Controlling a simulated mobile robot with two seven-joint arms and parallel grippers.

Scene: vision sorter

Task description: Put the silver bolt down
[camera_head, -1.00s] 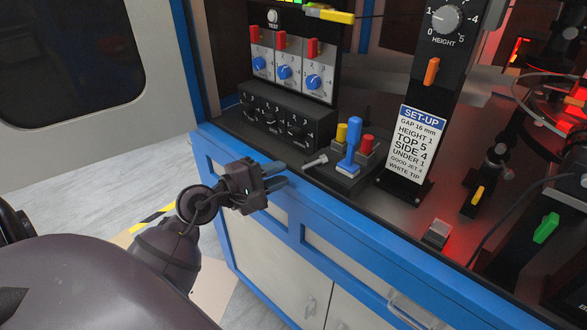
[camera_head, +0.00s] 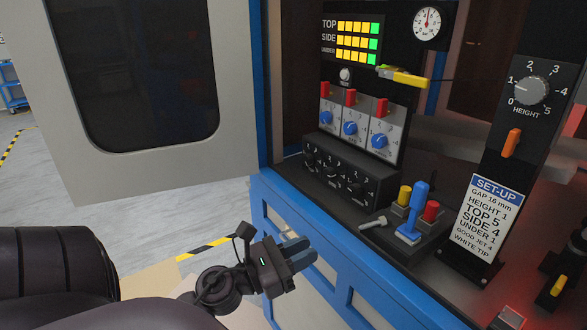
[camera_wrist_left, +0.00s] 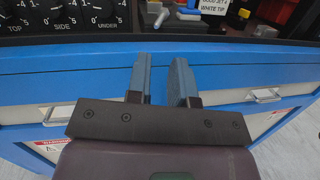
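The silver bolt (camera_head: 373,221) lies on the dark deck just left of the small control box with the blue lever (camera_head: 412,215). In the left wrist view the bolt (camera_wrist_left: 161,18) is on the deck beyond the blue front edge. My left gripper (camera_head: 306,250) is in front of the cabinet's blue edge, apart from the bolt and to its lower left. In the left wrist view its two blue-grey fingers (camera_wrist_left: 160,62) stand apart with nothing between them. My right gripper is not in view.
A black three-dial panel (camera_head: 340,172) stands behind the bolt. The set-up sign (camera_head: 486,215) on a dark post is to the right. The blue cabinet edge (camera_head: 330,230) runs in front of the deck. An open grey door (camera_head: 180,160) is at the left.

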